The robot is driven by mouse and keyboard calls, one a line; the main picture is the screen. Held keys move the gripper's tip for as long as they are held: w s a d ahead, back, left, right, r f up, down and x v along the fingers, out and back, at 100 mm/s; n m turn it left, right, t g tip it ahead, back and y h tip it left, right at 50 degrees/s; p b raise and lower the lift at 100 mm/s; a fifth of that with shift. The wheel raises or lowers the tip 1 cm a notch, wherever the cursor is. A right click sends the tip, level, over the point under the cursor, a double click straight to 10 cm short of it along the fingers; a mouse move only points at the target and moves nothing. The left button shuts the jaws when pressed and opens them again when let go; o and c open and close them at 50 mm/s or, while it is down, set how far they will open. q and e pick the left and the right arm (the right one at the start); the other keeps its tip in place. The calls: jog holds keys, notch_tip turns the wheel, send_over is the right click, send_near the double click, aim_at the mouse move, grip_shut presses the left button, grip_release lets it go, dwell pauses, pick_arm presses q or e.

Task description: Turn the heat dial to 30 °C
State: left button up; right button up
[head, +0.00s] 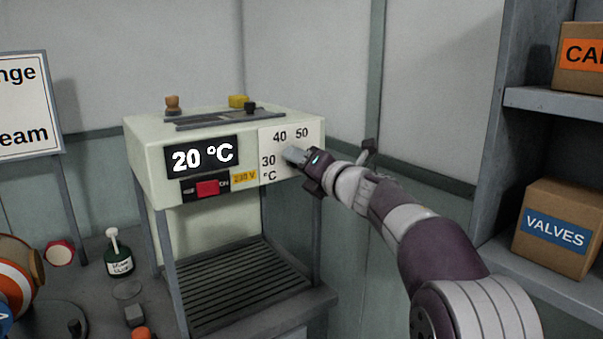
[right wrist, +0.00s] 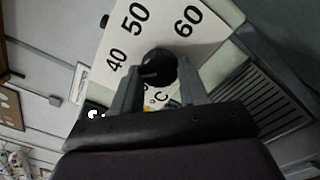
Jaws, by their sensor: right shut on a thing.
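The heat dial is a dark round knob (right wrist: 156,66) on a white scale plate (right wrist: 112,42). In the right wrist view it sits between my right gripper's fingers (right wrist: 155,92), which are shut on it. The marks 40, 50 and 60 show around it there. In the head view my right gripper (head: 296,156) covers the knob, and 30, 40, 50 and °C show on the scale plate (head: 271,150). The black display (head: 202,157) reads 20 °C. I cannot make out the dial's pointer. My left gripper is not in view.
The dial is on the front of a cream press (head: 150,150) with a red switch (head: 207,188). A green bottle (head: 118,262) stands left of it. Grey shelves (head: 560,101) with boxes, one a VALVES box (head: 556,228), stand at the right.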

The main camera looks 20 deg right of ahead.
jog(key=n+b, duration=0.4)
jog(key=n, duration=0.4)
jog(key=shift+f+n+b, duration=0.15)
jog(key=shift+n+b, duration=0.15)
jog(key=shift+b, duration=0.05)
jog(key=shift+n, duration=0.3)
jog(key=o, duration=1.1)
jog(key=shift+w, duration=0.1)
jog(key=shift+c, duration=0.2)
